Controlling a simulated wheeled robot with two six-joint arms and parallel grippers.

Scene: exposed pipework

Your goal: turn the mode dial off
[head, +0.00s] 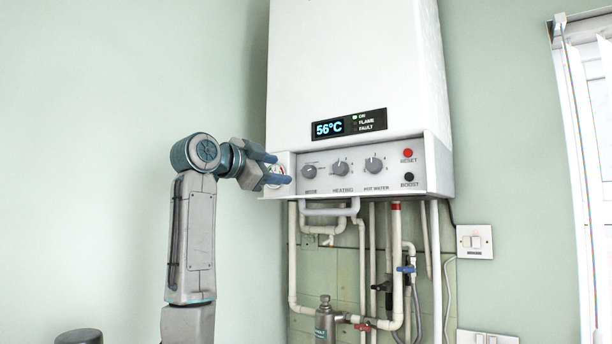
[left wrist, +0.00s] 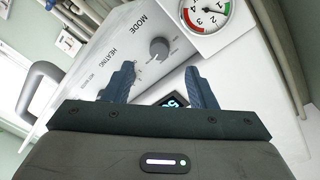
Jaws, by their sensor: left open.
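The mode dial (head: 309,171) is a grey round knob at the left of the boiler's control panel. In the left wrist view, the mode dial (left wrist: 160,48) shows beside the upside-down word MODE, beyond the fingertips. My left gripper (head: 283,170) is open and empty at the panel's left end, in front of the gauge and left of the dial. In the left wrist view, its two blue-grey fingers (left wrist: 160,72) are spread apart with the dial between and beyond them, not visibly touched. My right gripper is in neither view.
The heating dial (head: 341,167) and hot water dial (head: 374,164) sit to the right, then the red reset button (head: 408,153) and black boost button (head: 409,177). A round gauge (left wrist: 205,13) is beside the mode dial. A grey bar handle (head: 330,211) and pipes hang below.

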